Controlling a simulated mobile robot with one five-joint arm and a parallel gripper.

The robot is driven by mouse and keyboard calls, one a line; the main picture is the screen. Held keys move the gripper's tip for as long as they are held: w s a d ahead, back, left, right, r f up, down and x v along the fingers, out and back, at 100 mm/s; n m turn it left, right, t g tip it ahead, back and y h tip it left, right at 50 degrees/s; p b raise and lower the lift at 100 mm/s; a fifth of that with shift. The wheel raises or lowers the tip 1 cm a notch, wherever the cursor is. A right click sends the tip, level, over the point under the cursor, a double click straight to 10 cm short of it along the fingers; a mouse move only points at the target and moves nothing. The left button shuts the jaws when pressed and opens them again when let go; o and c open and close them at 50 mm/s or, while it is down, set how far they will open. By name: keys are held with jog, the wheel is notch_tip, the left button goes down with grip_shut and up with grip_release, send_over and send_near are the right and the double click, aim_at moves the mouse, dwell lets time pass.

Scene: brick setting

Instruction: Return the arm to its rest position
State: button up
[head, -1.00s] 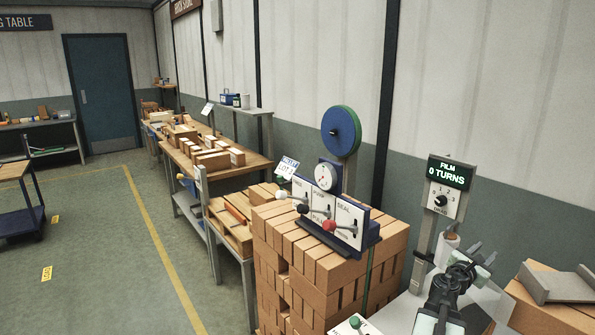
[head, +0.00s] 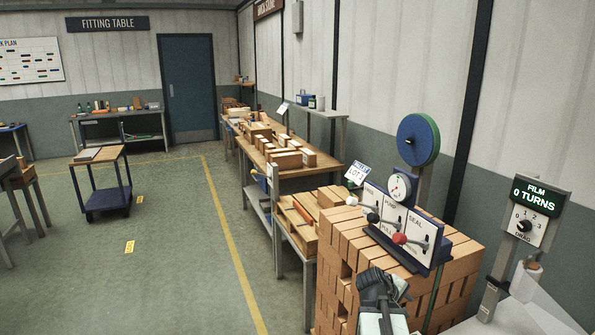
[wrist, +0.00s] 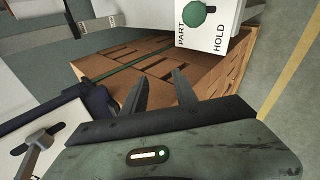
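My arm shows at the bottom of the head view, with my gripper (head: 388,280) in front of the strapped brick stack (head: 340,222). In the wrist view my gripper (wrist: 158,82) has its two dark fingers apart with nothing between them. The brick stack (wrist: 215,78) lies beyond the fingertips there. I cannot judge the exact gap between the gripper and the bricks.
A film post reading "0 TURNS" (head: 535,200) is at right. A "PART HOLD" plate (wrist: 215,25) is close in the wrist view. Open floor (head: 180,270) lies left, with a cart (head: 105,180).

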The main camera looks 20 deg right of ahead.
jog(key=a+f+m+y, duration=0.1)
jog(key=a+y, duration=0.2)
jog(key=a, duration=1)
jog(key=a+f+m+g+y, duration=0.1)
jog(key=a+f+y, duration=0.1)
jog(key=a, duration=1)
jog(key=a+f+m+g+y+p, duration=0.1)
jog(key=a+f+y, duration=0.1)
jog(key=a, duration=1.1)
jog(key=shift+a+y, duration=0.35)
jog(key=shift+y, duration=0.45)
jog(key=shift+f, duration=0.15)
